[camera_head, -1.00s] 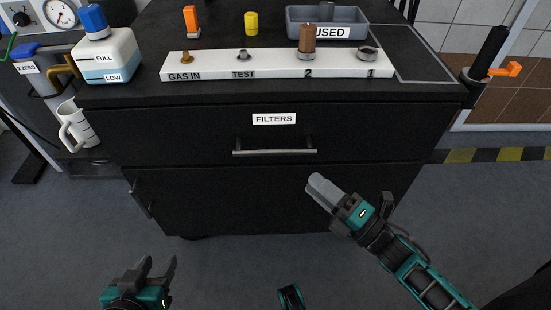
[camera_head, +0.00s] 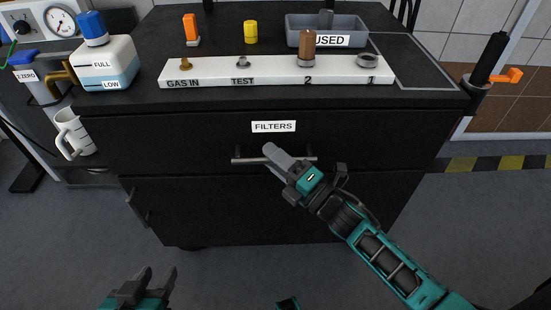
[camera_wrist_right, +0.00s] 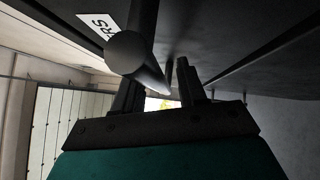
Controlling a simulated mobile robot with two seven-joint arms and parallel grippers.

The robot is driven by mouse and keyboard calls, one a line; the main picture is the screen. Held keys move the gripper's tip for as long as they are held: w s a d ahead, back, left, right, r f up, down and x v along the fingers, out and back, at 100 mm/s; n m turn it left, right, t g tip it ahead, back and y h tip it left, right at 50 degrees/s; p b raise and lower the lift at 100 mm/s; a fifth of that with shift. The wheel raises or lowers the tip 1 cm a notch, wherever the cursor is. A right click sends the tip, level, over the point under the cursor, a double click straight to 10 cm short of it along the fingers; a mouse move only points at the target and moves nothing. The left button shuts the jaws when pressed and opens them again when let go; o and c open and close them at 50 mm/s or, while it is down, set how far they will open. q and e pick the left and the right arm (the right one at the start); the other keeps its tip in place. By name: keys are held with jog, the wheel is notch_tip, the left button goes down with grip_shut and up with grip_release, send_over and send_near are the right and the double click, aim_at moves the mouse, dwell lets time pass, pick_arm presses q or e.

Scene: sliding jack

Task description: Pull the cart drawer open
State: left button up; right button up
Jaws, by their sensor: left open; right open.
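The black cart (camera_head: 110,135) stands ahead with its top drawer (camera_head: 190,130) shut. The drawer carries a white FILTERS label (camera_head: 274,126) and a horizontal metal bar handle (camera_head: 245,161). My right gripper (camera_head: 275,155) is open at the middle of the handle and covers part of it. In the right wrist view the handle bar (camera_wrist_right: 140,50) runs close by the open fingers (camera_wrist_right: 155,90); I cannot tell whether it lies fully between them or touches them. My left gripper (camera_head: 150,283) is open and empty, low at the left, away from the cart.
On the cart top are a white rack (camera_head: 275,70) with several fittings, a grey USED bin (camera_head: 365,32) and a white-and-blue bottle (camera_head: 105,62). A lower door with a side handle (camera_head: 138,207) sits below the drawer. The floor in front is clear.

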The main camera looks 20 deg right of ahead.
pick_arm(q)
jog(key=shift+w, duration=0.1)
pick_arm(e)
grip_shut()
dwell(0.4)
